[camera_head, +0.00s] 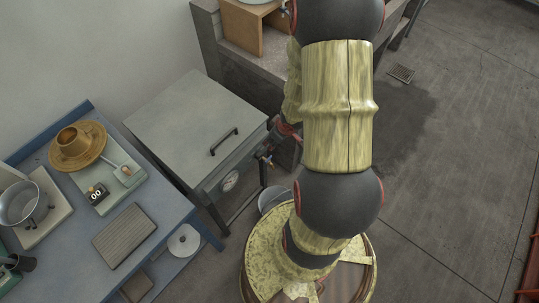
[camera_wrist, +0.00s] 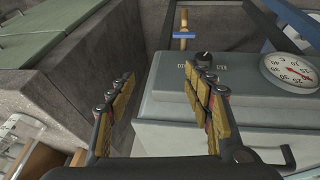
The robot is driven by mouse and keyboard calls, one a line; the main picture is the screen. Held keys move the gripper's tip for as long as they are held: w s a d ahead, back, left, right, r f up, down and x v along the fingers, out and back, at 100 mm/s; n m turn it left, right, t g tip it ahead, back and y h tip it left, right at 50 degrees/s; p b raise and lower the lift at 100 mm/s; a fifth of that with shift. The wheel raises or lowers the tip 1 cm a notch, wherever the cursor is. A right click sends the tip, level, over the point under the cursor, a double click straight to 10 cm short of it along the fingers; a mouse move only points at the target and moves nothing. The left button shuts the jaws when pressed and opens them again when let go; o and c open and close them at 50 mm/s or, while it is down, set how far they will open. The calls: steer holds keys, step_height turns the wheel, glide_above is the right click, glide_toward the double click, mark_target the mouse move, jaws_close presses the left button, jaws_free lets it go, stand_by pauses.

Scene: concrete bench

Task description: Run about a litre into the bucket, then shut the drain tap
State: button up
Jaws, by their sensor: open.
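The grey tank (camera_head: 190,115) with a handled lid stands left of my arm in the head view. A small brass tap (camera_head: 264,157) sits at its front right corner. In the wrist view, a brass tap (camera_wrist: 183,22) with a blue lever lies beyond my fingertips, apart from them. The lever appears crosswise to the brass body. A grey bucket (camera_head: 270,198) stands on the floor below the tank's corner, partly hidden by my arm. I cannot see its contents or any water stream. My gripper (camera_wrist: 157,77) is open and empty near the tank front.
A round dial (camera_wrist: 291,68) and black knob (camera_wrist: 203,58) are on the tank front, close to my right finger. A blue bench (camera_head: 75,215) with a pot (camera_head: 22,204), a scale and a brown dish stands left.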

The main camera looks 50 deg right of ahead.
steer(key=y, duration=0.2)
glide_toward(269, 159)
steer(key=b+x, duration=0.4)
steer(key=x, duration=0.4)
steer(key=c, duration=0.3)
steer(key=c, duration=0.8)
steer(key=shift+c, duration=0.3)
